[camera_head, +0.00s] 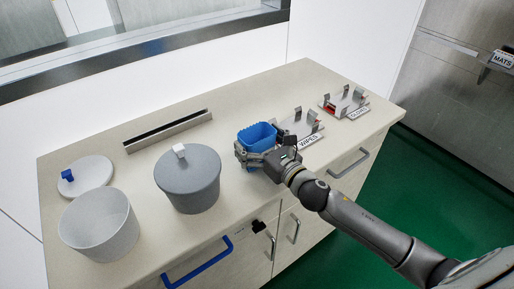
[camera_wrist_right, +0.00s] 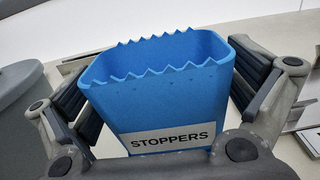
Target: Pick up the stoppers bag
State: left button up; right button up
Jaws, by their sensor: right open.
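The stoppers bag is a blue open-topped pouch with a jagged rim (camera_head: 257,135). It stands upright on the counter between the grey lidded pot and the WIPES holder. In the right wrist view the bag (camera_wrist_right: 165,85) fills the middle, with its STOPPERS label facing me. My right gripper (camera_head: 262,152) is at the bag, with one finger on each side of it. In the right wrist view the gripper (camera_wrist_right: 165,100) is open around the bag, and gaps seem to show between the finger pads and its sides. The left gripper is not in view.
A grey lidded pot (camera_head: 188,182) stands left of the bag. An open white pot (camera_head: 98,228) and its loose lid (camera_head: 86,175) lie farther left. A slotted bar (camera_head: 168,131) is behind. The WIPES holder (camera_head: 306,126) and GLOVES holder (camera_head: 346,103) are at right.

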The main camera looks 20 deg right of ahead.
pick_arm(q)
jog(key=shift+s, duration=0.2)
pick_arm(e)
jog(key=shift+c, duration=0.4)
jog(key=c, duration=0.7)
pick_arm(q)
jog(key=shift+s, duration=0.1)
pick_arm(e)
jog(key=shift+r, duration=0.1)
jog(key=shift+r, duration=1.4)
pick_arm(q)
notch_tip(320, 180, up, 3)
jog(key=p, duration=0.3)
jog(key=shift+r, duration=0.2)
pick_arm(e)
jog(key=s+a+r, duration=0.2)
jog(key=s+r, duration=0.3)
jog(key=s, duration=0.1)
jog(key=s+a+r, duration=0.2)
jog(key=s+r, duration=0.3)
jog(key=s, duration=0.2)
jog(key=shift+s+a, duration=0.15)
jog(key=shift+a, duration=0.2)
